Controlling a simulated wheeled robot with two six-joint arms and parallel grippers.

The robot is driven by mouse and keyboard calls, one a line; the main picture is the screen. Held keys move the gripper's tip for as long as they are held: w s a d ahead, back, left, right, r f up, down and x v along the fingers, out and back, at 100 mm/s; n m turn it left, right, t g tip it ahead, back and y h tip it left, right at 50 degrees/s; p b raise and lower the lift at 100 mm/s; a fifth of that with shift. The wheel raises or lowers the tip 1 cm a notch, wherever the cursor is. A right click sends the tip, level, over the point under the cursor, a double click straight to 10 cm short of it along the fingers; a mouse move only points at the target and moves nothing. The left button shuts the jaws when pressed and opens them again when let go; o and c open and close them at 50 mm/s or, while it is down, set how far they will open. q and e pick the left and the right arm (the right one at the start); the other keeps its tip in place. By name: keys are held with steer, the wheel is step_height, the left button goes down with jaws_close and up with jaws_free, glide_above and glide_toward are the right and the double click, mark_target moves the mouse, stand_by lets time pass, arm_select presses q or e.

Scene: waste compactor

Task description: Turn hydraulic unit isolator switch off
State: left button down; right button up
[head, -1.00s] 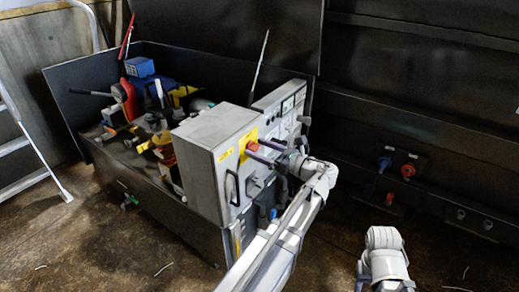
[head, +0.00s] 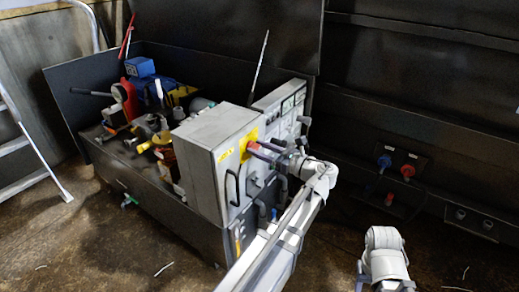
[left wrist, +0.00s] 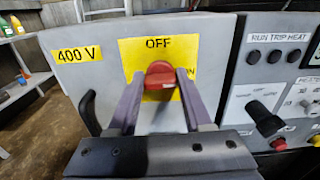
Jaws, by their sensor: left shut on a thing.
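The isolator switch is a red rotary knob (left wrist: 160,74) on a yellow plate (left wrist: 185,50) on the front of a grey cabinet. "OFF" is printed above the knob and "ON" to its right, partly covered by a finger. My left gripper (left wrist: 159,84) has one finger on each side of the knob and is shut on it. In the head view the gripper (head: 255,148) reaches the cabinet front from the right. I cannot tell clearly which way the knob points. My right gripper is out of view.
The grey cabinet (head: 207,160) has a black handle and a "400 V" label. A control panel (left wrist: 275,70) with buttons and selector knobs adjoins it on the right. Hydraulic parts (head: 150,115) stand behind. A ladder (head: 20,145) is at far left; the front floor is open.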

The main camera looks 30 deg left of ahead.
arm_select(q)
steer(key=n, duration=0.4)
steer(key=shift+s+n, duration=0.1)
steer(key=shift+n, duration=0.2)
steer(key=n, duration=0.4)
steer(key=shift+f, duration=0.1)
steer(key=shift+s+f+n, duration=0.1)
steer(key=shift+n, duration=2.1)
steer(key=shift+s+f+n, duration=0.1)
steer(key=shift+n, duration=2.4)
steer(key=shift+c, duration=1.6)
jaws_free()
